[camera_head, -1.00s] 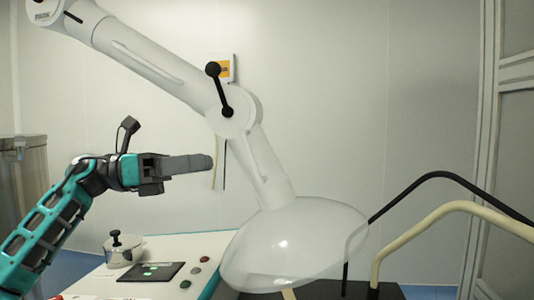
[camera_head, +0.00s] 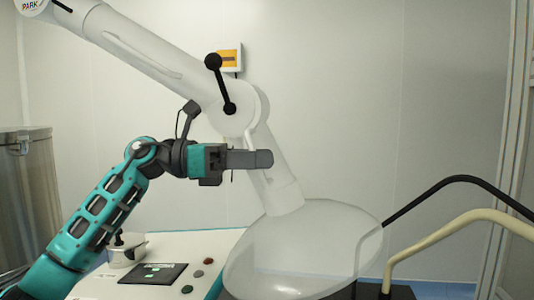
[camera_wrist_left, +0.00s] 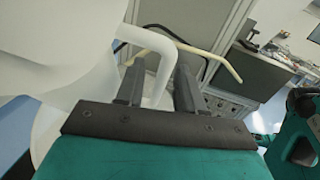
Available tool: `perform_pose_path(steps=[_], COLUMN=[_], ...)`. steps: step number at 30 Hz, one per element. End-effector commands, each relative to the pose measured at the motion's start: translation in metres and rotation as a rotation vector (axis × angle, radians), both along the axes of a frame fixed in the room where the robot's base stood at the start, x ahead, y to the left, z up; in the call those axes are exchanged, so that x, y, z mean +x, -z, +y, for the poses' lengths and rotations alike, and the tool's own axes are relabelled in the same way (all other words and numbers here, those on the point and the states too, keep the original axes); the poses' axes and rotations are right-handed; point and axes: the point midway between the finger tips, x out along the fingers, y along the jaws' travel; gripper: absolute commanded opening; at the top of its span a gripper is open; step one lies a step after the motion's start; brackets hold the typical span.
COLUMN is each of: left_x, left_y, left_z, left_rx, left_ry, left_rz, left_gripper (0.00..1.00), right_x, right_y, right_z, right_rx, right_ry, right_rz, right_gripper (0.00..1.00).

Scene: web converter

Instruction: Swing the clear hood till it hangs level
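The clear hood (camera_head: 325,243) is a see-through dome at the lower end of the jointed white extraction arm (camera_head: 275,185). It hangs tilted in the head view, its left side lower than its right. My left gripper (camera_head: 265,159) is above the hood and overlaps the arm's lower tube in the head view; I cannot tell whether they touch. Nothing is clearly gripped. My right gripper is not seen.
A black handle lever (camera_head: 220,85) sits on the white arm's joint. Below is a white control panel (camera_head: 215,245) with buttons and a small screen. Black and cream bent bars (camera_head: 440,238) stand right of the hood.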

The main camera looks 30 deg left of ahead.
Motion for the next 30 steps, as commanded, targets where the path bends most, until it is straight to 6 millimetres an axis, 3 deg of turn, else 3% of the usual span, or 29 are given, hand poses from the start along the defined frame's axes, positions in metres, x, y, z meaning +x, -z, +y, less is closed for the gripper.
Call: perform_pose_path(steps=[6, 15, 26, 30], left_x=[0.007, 0.008, 0.008, 0.008], left_y=[-0.001, 0.000, 0.000, 0.000], left_z=[-0.016, -0.017, -0.017, -0.017], left_rx=[-0.002, -0.001, 0.000, 0.000], left_ry=[0.001, 0.000, 0.000, 0.000], left_rz=[-0.001, 0.000, 0.000, 0.001], left_gripper=[0.37, 0.36, 0.02, 0.00], right_x=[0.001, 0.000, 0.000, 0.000], right_y=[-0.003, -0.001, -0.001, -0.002], right_z=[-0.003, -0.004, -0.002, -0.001], right_rx=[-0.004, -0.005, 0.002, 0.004], right_ry=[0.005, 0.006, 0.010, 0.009], right_rz=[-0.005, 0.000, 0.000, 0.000], right_gripper=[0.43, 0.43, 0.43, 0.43])
